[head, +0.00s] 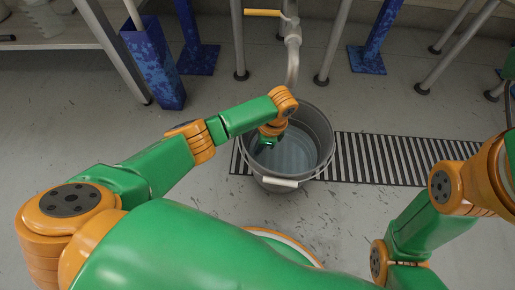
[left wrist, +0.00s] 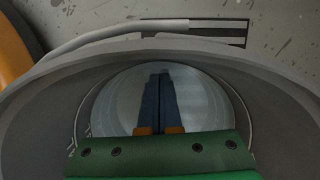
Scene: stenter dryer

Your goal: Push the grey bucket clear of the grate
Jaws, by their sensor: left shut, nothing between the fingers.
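The grey bucket (head: 322,122) stands upright on the floor over the left part of the black-striped grate (head: 395,158). Grate bars show to its right and a little at its left edge. The bucket holds something pale and bluish that looks like water. My left gripper (head: 264,145) reaches down inside the bucket's mouth, near its left wall. In the left wrist view its two dark blue fingers (left wrist: 158,80) lie together, shut and empty, with the bucket's inner wall (left wrist: 50,105) around them. Contact with the wall cannot be told. My right arm shows, but its gripper does not.
A tap pipe (head: 292,55) with a yellow lever comes down just behind the bucket. Blue-footed posts (head: 367,60) and metal legs stand along the back. A bench (head: 60,38) is at the far left.

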